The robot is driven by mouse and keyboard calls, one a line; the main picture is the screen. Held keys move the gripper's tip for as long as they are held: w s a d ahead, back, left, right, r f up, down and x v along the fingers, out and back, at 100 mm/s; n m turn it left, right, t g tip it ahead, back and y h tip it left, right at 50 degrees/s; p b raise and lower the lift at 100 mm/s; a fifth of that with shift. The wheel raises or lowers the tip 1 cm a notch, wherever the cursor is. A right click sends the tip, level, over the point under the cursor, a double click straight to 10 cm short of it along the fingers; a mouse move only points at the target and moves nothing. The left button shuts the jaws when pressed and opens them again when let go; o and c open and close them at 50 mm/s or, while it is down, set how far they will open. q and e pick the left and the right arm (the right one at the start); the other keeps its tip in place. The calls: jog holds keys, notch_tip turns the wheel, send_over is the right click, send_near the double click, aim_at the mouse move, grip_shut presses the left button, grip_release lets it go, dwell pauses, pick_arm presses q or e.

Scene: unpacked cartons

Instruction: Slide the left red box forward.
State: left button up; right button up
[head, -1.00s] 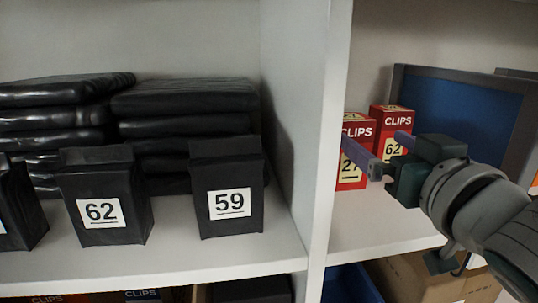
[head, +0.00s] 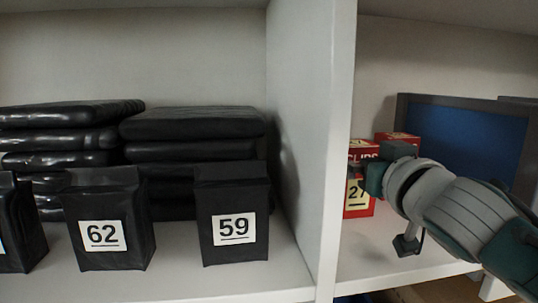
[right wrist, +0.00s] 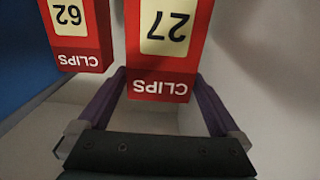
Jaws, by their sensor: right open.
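The left red CLIPS box (head: 357,207), labelled 27, stands on the right-hand shelf by the white divider; my right gripper partly hides it in the head view. In the right wrist view the box (right wrist: 172,45) appears upside down. My right gripper (right wrist: 162,76) is open, with one purple finger at each side of the box. I cannot tell whether the fingers touch it. The fingers are mostly hidden in the head view. A second red box (head: 398,138), labelled 62 in the wrist view (right wrist: 80,30), stands to the right and farther back. My left gripper is not in view.
A white upright divider (head: 335,150) stands close left of the box. A blue panel with a grey frame (head: 465,145) leans behind on the right. Left of the divider are black boxes 62 (head: 108,190) and 59 (head: 232,185) and stacked black packs (head: 195,123).

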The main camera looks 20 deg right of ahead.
jog(key=shift+x, duration=0.8)
jog(key=c, duration=1.4)
